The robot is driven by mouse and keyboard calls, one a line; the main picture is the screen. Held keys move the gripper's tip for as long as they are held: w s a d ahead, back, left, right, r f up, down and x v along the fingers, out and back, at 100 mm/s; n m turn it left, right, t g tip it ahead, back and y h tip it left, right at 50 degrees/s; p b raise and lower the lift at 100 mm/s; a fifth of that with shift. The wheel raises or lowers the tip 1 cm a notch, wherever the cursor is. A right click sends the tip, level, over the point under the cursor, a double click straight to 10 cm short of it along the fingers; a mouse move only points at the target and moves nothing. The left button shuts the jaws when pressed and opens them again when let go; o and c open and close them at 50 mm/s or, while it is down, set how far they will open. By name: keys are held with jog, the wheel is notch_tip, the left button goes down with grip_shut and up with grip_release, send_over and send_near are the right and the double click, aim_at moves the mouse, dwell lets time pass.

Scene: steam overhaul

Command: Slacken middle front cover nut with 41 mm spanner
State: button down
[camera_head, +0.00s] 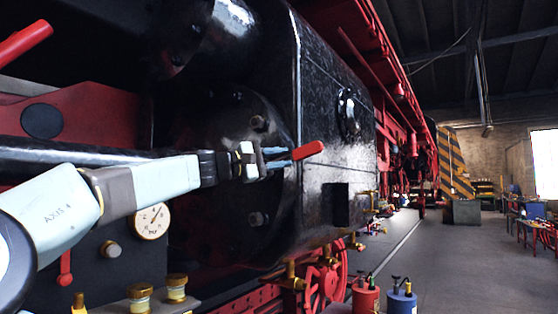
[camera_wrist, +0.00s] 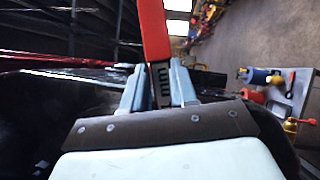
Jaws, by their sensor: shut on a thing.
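My gripper (camera_head: 275,158) is in front of the black front cover (camera_head: 215,125) of the cylinder. It is shut on a spanner with a red handle (camera_head: 309,150), which points to the right. In the wrist view the red handle (camera_wrist: 154,30) points up, away from my gripper (camera_wrist: 160,92), and part of a size marking shows on the grey metal (camera_wrist: 161,80) between the fingers. An upper nut (camera_head: 258,122) and a lower nut (camera_head: 257,218) show on the cover. The middle nut and the spanner's jaw are hidden behind my gripper, so I cannot tell whether they touch.
A round gauge (camera_head: 150,221) and brass fittings (camera_head: 177,288) are below my arm. A red bar (camera_head: 24,42) juts in at upper left. A red can (camera_head: 365,299) and a blue can (camera_head: 402,299) stand at lower right. The floor (camera_head: 450,262) beside the locomotive is open.

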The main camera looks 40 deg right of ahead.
jog(key=shift+w+d, duration=0.3)
jog(key=shift+d, duration=0.5)
dwell(1.1)
jog(key=shift+r, duration=0.1)
jog(key=shift+w+a+r+n+h, duration=0.1)
jog(key=shift+w+r+n+h, duration=0.1)
jog(key=shift+r+n+h, duration=0.45)
jog(key=shift+f+n, duration=0.1)
jog(key=shift+n, duration=0.15)
jog(key=shift+w+a+r+n+t+h, duration=0.1)
jog(key=shift+w+r+n+t+h, duration=0.15)
jog(key=shift+r+n+t, duration=0.4)
jog(key=shift+f+g, duration=0.1)
jog(key=shift+g, duration=0.15)
jog(key=shift+w+a+r+n+h, duration=0.1)
jog(key=shift+w+r+n+h, duration=0.1)
jog(key=shift+n, duration=0.35)
jog(key=shift+w+a+r+n+h, duration=0.1)
jog(key=shift+w+r+n+h, duration=0.1)
jog(key=shift+n, duration=0.3)
